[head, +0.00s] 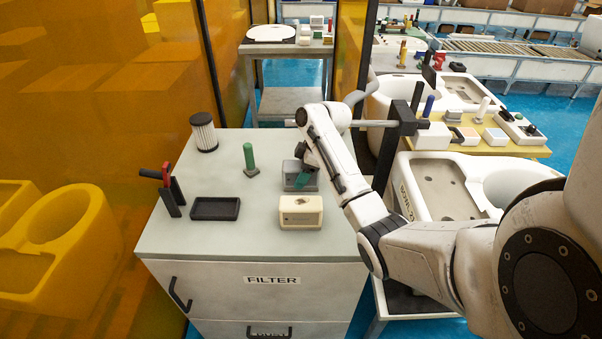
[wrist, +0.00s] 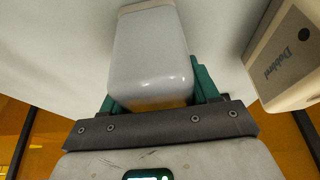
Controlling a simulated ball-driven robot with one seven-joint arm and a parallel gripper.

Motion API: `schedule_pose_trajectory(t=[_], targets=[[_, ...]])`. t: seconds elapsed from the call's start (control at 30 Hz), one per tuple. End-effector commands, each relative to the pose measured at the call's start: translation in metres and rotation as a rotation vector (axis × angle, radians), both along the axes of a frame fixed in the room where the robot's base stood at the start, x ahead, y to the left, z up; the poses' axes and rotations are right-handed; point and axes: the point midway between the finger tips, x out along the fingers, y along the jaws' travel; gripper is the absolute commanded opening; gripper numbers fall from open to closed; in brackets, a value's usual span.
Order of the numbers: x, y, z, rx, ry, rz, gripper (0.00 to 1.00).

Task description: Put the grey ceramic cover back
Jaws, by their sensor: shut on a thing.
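A small glossy grey block, which looks like the grey ceramic cover (head: 291,169), is at the right part of the cabinet top, behind a cream box (head: 300,213). My gripper (head: 303,180) reaches down to it from the right, and its green fingers are shut on it. In the wrist view the pale grey cover (wrist: 150,55) sits between the two green fingers (wrist: 152,95). Its underside is hidden, so I cannot tell whether it touches the cabinet top. The cream box also shows at the right of the wrist view (wrist: 284,55), apart from the cover.
The cabinet top (head: 270,240) also carries a black tray (head: 215,208), a red-handled black tool (head: 169,188), a green-handled peg (head: 249,159) and a pleated filter (head: 203,133). White ceramic bowls (head: 440,190) stand to the right. Its front left area is clear.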

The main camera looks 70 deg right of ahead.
Motion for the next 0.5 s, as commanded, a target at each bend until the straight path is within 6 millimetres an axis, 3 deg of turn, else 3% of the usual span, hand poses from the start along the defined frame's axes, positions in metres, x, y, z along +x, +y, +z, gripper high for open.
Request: schedule_pose_trajectory(t=[0.07,0.1,0.33,0.5], targets=[[0.0001,0.0001,-0.0030,0.000,0.000,0.000,0.17],[0.0000,0.0002,-0.0025,0.001,0.000,-0.001,0.64],[-0.0001,0.0003,-0.0022,0.001,0.000,0.000,0.85],[-0.0001,0.0003,-0.0022,0.001,0.000,0.000,0.85]])
